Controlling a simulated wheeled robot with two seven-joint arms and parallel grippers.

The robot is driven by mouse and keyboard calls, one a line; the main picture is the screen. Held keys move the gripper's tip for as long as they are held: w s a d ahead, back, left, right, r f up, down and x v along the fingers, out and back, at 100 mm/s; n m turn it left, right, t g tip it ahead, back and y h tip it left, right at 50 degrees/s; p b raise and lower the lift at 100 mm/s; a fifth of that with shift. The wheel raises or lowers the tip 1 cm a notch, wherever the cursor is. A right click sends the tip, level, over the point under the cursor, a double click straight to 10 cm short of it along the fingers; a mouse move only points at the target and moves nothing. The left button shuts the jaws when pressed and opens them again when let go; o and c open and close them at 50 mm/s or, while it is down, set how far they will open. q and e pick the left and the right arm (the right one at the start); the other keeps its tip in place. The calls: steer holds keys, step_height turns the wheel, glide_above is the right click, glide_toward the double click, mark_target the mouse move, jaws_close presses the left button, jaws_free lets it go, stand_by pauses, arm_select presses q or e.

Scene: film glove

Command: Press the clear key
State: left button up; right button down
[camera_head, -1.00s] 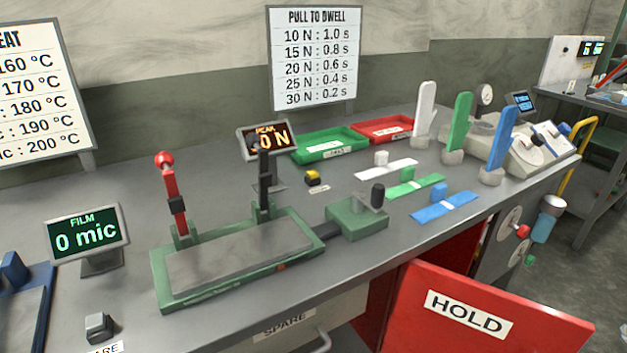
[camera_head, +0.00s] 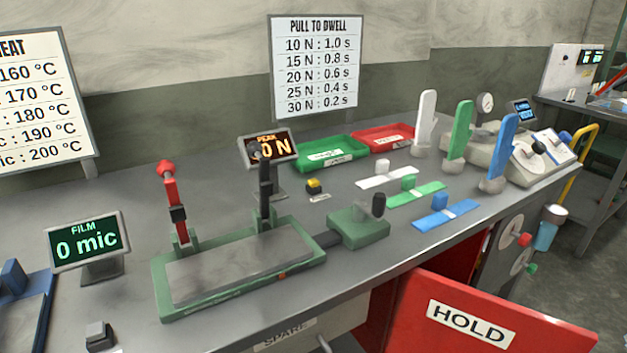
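A small yellow-topped key (camera_head: 314,186) on a dark base sits on the grey bench, just right of the PEAK display (camera_head: 268,147). A small label lies in front of it, too small to read, so I cannot tell whether it is the clear key. The PEAK display shows orange digits ending in "0 N", partly covered by a black lever (camera_head: 264,180). Neither of my grippers is in view.
A green-framed plate fixture (camera_head: 240,265) with a red lever (camera_head: 174,205) stands in front of the yellow key. Green (camera_head: 328,153) and red (camera_head: 385,137) trays lie behind. White, green and blue strips lie to the right. A red HOLD panel (camera_head: 480,315) juts out at the front.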

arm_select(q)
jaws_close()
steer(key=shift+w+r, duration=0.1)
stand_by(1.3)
